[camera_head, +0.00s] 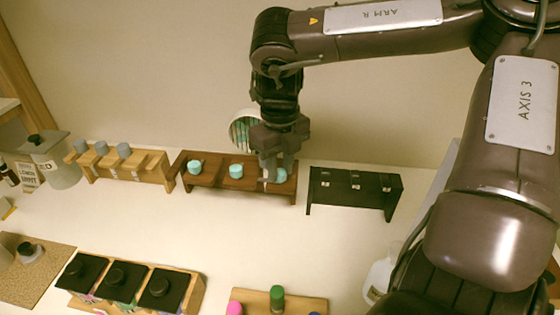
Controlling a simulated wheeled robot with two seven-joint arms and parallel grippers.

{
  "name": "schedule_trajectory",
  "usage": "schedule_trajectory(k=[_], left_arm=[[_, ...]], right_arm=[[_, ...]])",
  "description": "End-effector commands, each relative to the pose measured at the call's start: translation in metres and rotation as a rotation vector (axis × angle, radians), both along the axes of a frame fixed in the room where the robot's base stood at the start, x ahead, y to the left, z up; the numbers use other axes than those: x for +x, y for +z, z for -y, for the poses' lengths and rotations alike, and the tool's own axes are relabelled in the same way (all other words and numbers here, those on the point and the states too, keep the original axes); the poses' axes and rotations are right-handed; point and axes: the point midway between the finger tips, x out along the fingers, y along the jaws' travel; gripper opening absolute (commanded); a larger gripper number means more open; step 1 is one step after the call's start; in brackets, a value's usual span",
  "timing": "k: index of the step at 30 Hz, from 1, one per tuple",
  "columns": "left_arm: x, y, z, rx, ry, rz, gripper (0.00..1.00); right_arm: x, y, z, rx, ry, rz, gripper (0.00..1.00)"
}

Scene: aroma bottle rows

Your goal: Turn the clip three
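A brown wooden rack (215,179) at the back middle carries a row of three teal round pieces. The left teal piece (195,167) and the middle teal piece (236,171) are in plain view. The right teal piece (281,175) is partly covered by my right gripper (277,172). The gripper points down, with its fingertips at this piece; I cannot tell whether they are closed on it. Small pale metal parts show on the rack's front. No piece is clearly marked as a clip. My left gripper is not in view.
A lighter rack with grey pieces (160,171) stands left of the brown rack, a black rack (355,191) to its right. A round container (239,127) is behind the gripper. Black-lidded boxes (117,283) and a board with coloured caps (257,297) lie in front. The middle table is clear.

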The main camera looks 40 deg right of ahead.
Motion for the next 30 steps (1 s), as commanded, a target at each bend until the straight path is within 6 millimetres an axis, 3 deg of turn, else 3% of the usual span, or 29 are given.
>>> schedule_trajectory(k=[1,5,17,30], left_arm=[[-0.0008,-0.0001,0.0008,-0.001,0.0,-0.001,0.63],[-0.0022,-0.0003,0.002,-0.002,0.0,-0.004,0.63],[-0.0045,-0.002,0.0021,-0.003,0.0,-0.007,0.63],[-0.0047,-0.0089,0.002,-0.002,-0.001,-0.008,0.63]], right_arm=[[0.0001,0.0002,0.0001,0.0,0.0,0.0,0.18],[0.0001,0.0003,0.0001,0.0,0.0,0.0,0.02],[0.0004,0.0004,0.0004,-0.001,-0.084,0.001,0.02],[0.0011,0.0003,0.0004,-0.002,-0.451,0.004,0.02]])
